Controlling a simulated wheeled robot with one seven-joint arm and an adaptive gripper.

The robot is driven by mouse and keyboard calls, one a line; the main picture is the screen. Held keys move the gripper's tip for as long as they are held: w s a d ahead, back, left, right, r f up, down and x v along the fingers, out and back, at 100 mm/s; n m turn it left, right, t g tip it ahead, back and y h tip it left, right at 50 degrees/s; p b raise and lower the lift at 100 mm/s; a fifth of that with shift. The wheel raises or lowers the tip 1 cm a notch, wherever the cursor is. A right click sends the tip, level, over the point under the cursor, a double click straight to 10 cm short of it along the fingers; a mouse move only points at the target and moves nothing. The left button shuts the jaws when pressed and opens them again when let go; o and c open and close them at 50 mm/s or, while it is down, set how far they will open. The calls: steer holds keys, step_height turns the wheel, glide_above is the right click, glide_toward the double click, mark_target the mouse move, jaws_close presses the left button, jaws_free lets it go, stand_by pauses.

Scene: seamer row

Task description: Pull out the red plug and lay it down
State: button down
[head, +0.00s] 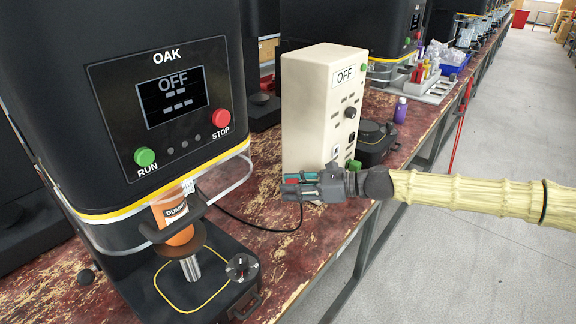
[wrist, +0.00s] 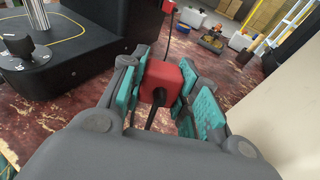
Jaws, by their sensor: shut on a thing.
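My gripper (head: 291,184) is shut on the red plug (wrist: 161,80), which sits between the teal finger pads in the wrist view. In the head view only a sliver of red shows between the fingers. The plug is held above the bench, at the lower front of the cream box (head: 315,100) marked OFF. A black cord (head: 245,220) runs along the bench from the OAK machine towards my gripper. The sockets on the box face are partly hidden behind my gripper, and the plug's pins are not visible.
The OAK machine (head: 165,75), its display reading OFF, stands at the left with an orange can (head: 175,220) on it. A purple bottle (head: 401,110) and a white rack (head: 430,92) stand further back. Worn red bench top (head: 290,245) lies clear below my gripper.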

steer(key=b, duration=0.2)
glide_above(296, 234)
step_height(296, 234, down, 6)
steer(key=shift+n+g, duration=0.3)
steer(key=shift+g, duration=0.1)
steer(key=shift+f+b, duration=2.6)
steer(key=shift+f, duration=0.65)
steer(key=c, duration=1)
jaws_free()
steer(key=v, duration=1.2)
steer(key=shift+w, duration=0.1)
